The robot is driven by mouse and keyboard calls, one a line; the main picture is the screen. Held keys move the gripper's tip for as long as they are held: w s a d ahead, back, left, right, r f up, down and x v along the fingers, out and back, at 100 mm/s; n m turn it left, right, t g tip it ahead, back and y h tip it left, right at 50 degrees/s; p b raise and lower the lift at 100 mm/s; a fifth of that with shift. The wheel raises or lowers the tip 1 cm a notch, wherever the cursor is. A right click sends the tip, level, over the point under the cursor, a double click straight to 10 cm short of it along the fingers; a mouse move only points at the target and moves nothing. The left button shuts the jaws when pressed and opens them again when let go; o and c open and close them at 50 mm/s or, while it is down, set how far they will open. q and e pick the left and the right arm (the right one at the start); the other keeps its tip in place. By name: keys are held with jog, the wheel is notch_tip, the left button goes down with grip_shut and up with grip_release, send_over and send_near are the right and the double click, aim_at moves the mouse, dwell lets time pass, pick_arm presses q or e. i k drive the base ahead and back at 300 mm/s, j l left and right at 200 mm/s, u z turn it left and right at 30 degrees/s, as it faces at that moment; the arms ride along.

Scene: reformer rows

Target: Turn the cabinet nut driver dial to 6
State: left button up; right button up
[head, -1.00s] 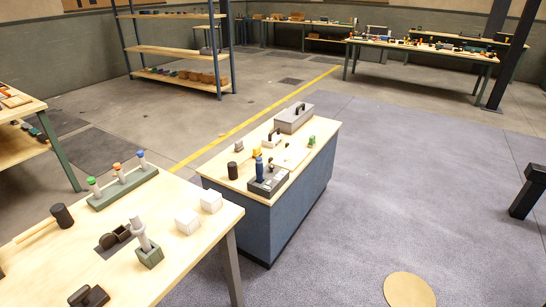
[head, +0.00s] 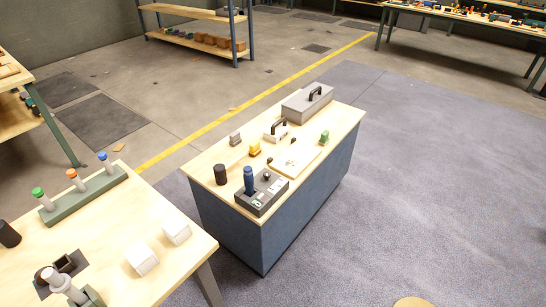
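A blue cabinet with a light wood top (head: 342,130) stands in the middle of the head view. Near its front edge lies a dark grey box (head: 262,195) with a blue upright driver handle (head: 249,180) at its left and a small dark knob and a light patch on its top. The dial's number is too small to read. Neither of my grippers is in view.
On the cabinet are a black cylinder (head: 221,174), a yellow block (head: 255,149), a green block (head: 324,137) and a grey toolbox (head: 307,103). A workbench with white cubes (head: 143,259) stands at front left. Floor right of the cabinet is clear.

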aim_at(266, 175)
jog(key=i+l, duration=0.35)
jog(key=i, duration=0.15)
jog(key=i+l+u, duration=0.1)
jog(key=i+l, duration=0.2)
jog(key=i, duration=0.25)
